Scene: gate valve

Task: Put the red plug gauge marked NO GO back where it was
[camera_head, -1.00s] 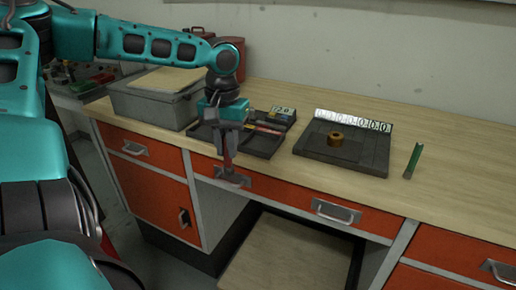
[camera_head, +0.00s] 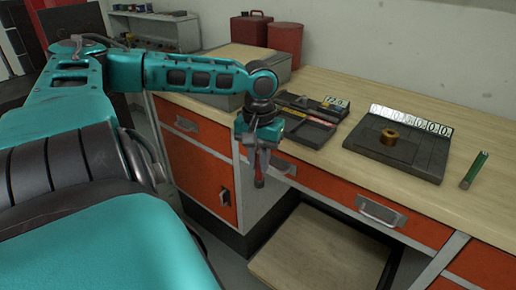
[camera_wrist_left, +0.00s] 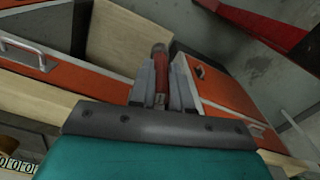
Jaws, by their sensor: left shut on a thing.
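My left gripper (camera_head: 261,166) is shut on a dark red plug gauge, which hangs down below the fingers (camera_head: 259,182). In the left wrist view the red gauge (camera_wrist_left: 160,66) shows between the two grey fingers (camera_wrist_left: 160,82). No marking on it is readable. The gripper is in front of the bench edge, near the dark tray (camera_head: 312,134) and apart from it. The tray has recesses and holds a yellow piece, a red piece and a small number block (camera_head: 335,102). My right gripper is not in view.
A dark board (camera_head: 425,170) with a brass ring (camera_head: 389,137) and a row of number tiles lies right of the tray. A grey box (camera_head: 222,98) and red cans (camera_head: 285,38) are behind. Bare bench lies along the front.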

